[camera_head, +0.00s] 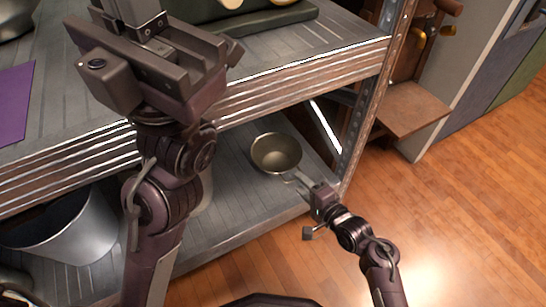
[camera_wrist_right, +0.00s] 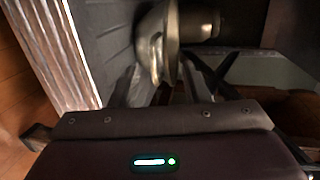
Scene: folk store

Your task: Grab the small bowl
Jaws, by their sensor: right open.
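The small bowl (camera_head: 277,153) is metallic and stands upright on the lower shelf, near its right end. My right gripper (camera_head: 294,180) is at the bowl's near right side, close to its rim. In the right wrist view the bowl (camera_wrist_right: 158,45) lies ahead, with its rim edge-on between the two open fingers (camera_wrist_right: 165,85). Whether a finger touches the rim, I cannot tell. My left gripper (camera_head: 140,15) is above the upper shelf at the top left. Its fingertips are cut off or unclear.
The lower shelf (camera_head: 235,205) is bare around the bowl. A metal bucket (camera_head: 75,230) stands on it at the left. Wooden floor (camera_head: 460,200) is clear.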

